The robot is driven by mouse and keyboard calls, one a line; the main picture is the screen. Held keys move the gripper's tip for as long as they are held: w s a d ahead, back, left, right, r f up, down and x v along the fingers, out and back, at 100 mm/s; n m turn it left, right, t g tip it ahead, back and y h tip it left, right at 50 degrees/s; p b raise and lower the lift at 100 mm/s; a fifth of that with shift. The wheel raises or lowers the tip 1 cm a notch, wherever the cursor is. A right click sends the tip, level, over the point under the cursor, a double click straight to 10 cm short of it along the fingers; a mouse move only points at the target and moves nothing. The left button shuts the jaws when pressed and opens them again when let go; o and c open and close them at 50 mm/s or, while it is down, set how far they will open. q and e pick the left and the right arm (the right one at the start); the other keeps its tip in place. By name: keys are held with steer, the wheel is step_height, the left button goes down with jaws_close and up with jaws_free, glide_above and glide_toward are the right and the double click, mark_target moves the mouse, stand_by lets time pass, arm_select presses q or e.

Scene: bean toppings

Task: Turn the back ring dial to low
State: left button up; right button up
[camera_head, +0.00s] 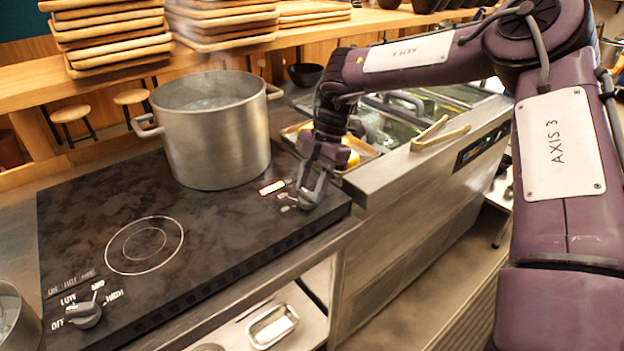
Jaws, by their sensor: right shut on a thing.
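The black cooktop (210,239) has a front ring (144,245) that is bare and a large steel pot (215,135) standing at the back, over the back ring. My right gripper (311,196) points down at the cooktop's right end, to the right of the pot. It is shut on the grey dial there, the back ring dial, which is mostly hidden by the fingers. White markings show just left of the fingers, too small to read. Another grey dial (85,314) sits at the near left corner, with LOW, MID and HIGH marks around it. My left gripper is out of view.
A tray with yellow food (362,150) lies just behind my right gripper. A steel counter with tongs (440,133) stands to the right. Stacked wooden trays (110,35) and a dark bowl (305,74) are at the back. Another pot (12,318) is cut off at lower left.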

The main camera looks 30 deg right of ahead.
steer(key=n+p, duration=0.1)
steer(key=p, duration=0.1)
steer(key=n+g+p, duration=0.1)
steer(key=n+p, duration=0.1)
steer(key=p, duration=0.1)
steer(key=shift+w+r, duration=0.1)
steer(key=shift+r, duration=0.2)
steer(key=shift+a+f+n+h+p, duration=0.1)
steer(key=shift+f+n+h+p, duration=0.2)
steer(key=shift+n+p, duration=0.3)
steer(key=o, duration=1)
steer(key=p+v, duration=0.5)
steer(key=v, duration=0.3)
steer(key=shift+w+p, duration=0.2)
steer(key=shift+p, duration=0.15)
